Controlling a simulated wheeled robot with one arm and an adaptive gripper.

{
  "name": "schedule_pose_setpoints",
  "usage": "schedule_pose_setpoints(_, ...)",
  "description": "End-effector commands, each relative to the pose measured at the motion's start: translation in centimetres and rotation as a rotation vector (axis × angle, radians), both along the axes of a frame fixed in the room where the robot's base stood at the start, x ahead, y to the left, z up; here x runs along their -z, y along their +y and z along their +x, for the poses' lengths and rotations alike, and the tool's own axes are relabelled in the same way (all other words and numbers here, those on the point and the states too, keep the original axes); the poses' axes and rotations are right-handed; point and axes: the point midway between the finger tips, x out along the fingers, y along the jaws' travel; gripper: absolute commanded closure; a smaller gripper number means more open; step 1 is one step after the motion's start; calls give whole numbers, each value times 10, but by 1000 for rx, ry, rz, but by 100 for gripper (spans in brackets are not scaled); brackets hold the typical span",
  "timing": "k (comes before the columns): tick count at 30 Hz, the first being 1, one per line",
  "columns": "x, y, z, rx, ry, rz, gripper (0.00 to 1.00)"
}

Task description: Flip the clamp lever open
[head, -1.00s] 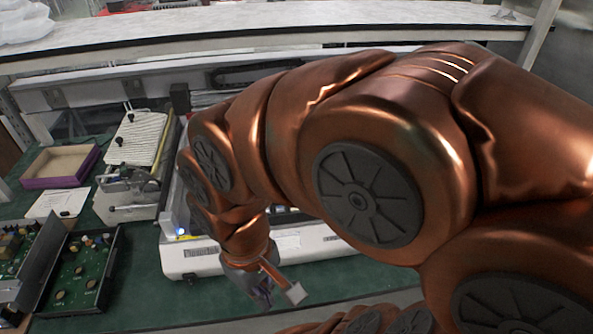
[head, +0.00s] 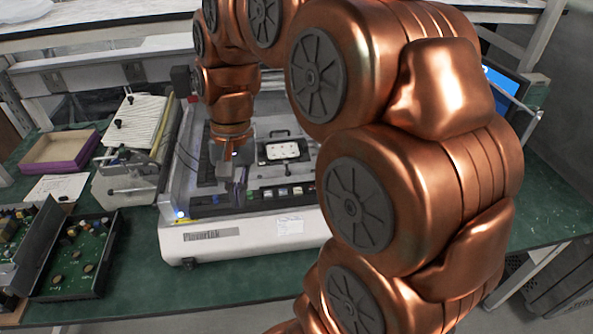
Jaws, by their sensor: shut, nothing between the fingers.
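A white machine (head: 255,238) with a dark work bed stands on the green bench, and my gripper (head: 226,168) is over the left part of that bed. My gripper points down and is shut, with nothing seen between its fingers. To its right a dark fixture holds a pale plate (head: 283,151) with several spots on it. A small dark handle (head: 280,133) stands at the back of the fixture, a little apart from my gripper. I cannot tell for sure which part is the clamp lever. My gripper hides part of the bed, and contact is unclear.
Left of the machine stand a ribbed white device (head: 138,122) with metal levers, a purple-sided box (head: 62,162) and a paper sheet (head: 58,188). Open trays with circuit boards (head: 78,255) lie front left. A monitor (head: 503,88) is behind my arm. The bench's front strip is clear.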

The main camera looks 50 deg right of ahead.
Motion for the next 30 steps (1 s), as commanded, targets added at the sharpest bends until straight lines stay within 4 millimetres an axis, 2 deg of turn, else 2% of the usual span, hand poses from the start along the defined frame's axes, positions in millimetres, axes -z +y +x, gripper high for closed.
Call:
schedule_pose_setpoints(3, 5, -37, 30, 189, 5, 18, 100)
schedule_pose_setpoints(6, 6, -70, 50, 351, 12, 35, 100)
schedule_pose_setpoints(12, 15, -150, 75, 682, 30, 66, 100)
schedule_pose_setpoints(16, 24, -208, 79, 903, 41, 87, 100)
schedule_pose_setpoints(21, 37, -270, 72, 1141, 64, 107, 100)
schedule_pose_setpoints(25, 43, -301, 64, 1260, 73, 116, 100)
schedule_pose_setpoints(30, 46, -316, 58, 1321, 82, 122, 100)
